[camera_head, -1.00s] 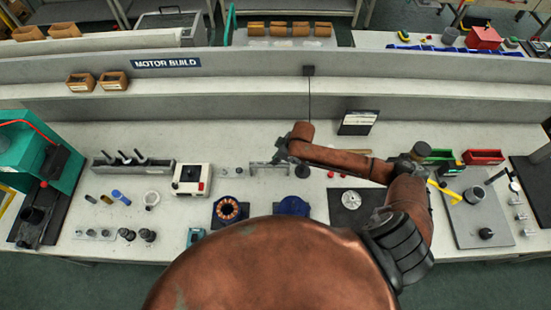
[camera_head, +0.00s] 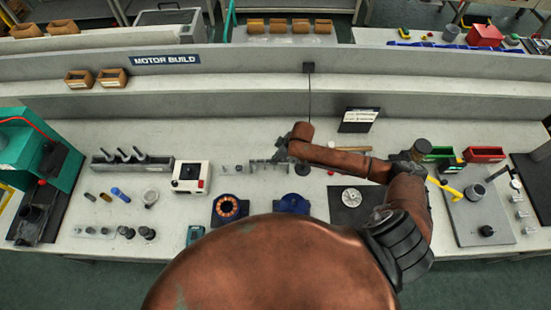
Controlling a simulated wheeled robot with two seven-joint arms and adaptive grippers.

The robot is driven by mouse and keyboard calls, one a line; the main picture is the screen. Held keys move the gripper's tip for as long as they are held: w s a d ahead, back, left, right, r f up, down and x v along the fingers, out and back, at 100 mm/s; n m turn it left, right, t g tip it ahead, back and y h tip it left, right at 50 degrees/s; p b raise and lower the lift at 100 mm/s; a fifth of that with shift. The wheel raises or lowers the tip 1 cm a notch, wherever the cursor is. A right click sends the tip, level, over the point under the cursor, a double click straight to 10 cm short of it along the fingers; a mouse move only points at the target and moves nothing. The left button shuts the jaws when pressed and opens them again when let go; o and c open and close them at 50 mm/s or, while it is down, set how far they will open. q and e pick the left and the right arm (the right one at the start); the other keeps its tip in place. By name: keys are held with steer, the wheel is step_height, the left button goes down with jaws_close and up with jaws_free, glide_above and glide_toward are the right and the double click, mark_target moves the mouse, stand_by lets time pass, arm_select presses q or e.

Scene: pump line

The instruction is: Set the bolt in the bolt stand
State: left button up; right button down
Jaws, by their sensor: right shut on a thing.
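My right gripper (camera_head: 282,156) is at the middle of the bench, at the end of my copper-coloured arm. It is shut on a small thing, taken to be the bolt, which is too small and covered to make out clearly. A low grey rack-like stand (camera_head: 259,163), which may be the bolt stand, is just left of and below the gripper. I cannot tell whether the held thing touches it. My left gripper is not in view.
A white control box with a red button (camera_head: 190,177) stands to the left. A copper-wound ring (camera_head: 229,208) and a blue part (camera_head: 292,204) lie in front. A sign (camera_head: 358,120) stands behind, right. Green and red bins (camera_head: 483,154) are farther right.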

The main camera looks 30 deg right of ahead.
steer(key=c, duration=1.9)
jaws_free()
steer(key=shift+c, duration=0.2)
steer(key=shift+o, duration=1.3)
step_height(320, 180, up, 6)
steer(key=p, duration=0.7)
steer(key=shift+f, duration=0.1)
